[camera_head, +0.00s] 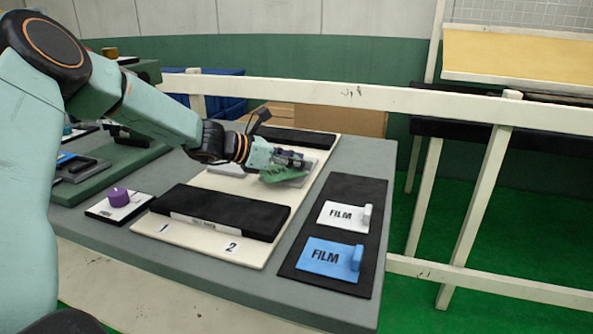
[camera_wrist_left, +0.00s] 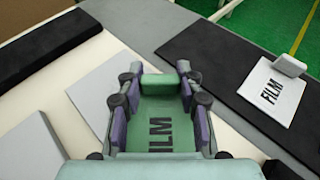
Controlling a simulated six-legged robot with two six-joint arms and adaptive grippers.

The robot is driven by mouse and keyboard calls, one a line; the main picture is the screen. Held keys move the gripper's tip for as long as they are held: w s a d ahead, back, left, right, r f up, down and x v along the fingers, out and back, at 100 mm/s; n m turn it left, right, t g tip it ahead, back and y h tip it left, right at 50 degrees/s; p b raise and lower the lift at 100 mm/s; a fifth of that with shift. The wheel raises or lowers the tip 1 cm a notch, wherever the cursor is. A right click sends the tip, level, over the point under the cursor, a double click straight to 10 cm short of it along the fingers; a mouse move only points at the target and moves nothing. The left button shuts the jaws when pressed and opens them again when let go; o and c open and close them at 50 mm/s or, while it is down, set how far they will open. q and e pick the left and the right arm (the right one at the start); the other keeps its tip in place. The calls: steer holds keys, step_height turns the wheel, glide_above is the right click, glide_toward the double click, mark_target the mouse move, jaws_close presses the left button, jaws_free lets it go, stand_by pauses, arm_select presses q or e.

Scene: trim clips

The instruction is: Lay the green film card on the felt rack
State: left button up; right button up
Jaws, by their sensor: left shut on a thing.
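The green film card (camera_head: 283,174) is held in my left gripper (camera_head: 288,159), tilted, over the far part of a cream board. In the left wrist view the green card (camera_wrist_left: 158,112) lies between the two fingers of my left gripper (camera_wrist_left: 158,76), its lettering partly hidden. A black mat (camera_head: 335,195), which looks like the felt rack, lies to the right of the gripper. It bears a white film card (camera_head: 340,215) and a blue film card (camera_head: 325,257). The black mat also shows in the left wrist view (camera_wrist_left: 222,75). My right gripper is not in view.
The cream board (camera_head: 185,236), marked 1 and 2, carries long black blocks (camera_head: 225,211) and pale grey plates (camera_wrist_left: 103,92). A purple knob (camera_head: 119,196) stands at the left. A white rail (camera_head: 400,98) runs behind the grey table. The mat's far end is bare.

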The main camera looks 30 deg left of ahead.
arm_select(q)
steer(key=shift+f, duration=0.6)
steer(key=shift+w+f, duration=0.2)
steer(key=shift+w, duration=0.15)
steer(key=shift+s+f+b, duration=0.1)
steer(key=shift+s+b, duration=0.2)
steer(key=shift+b, duration=0.05)
steer(key=o, duration=1)
steer(key=shift+w, duration=0.2)
steer(key=shift+c, duration=0.2)
steer(key=shift+s, duration=0.1)
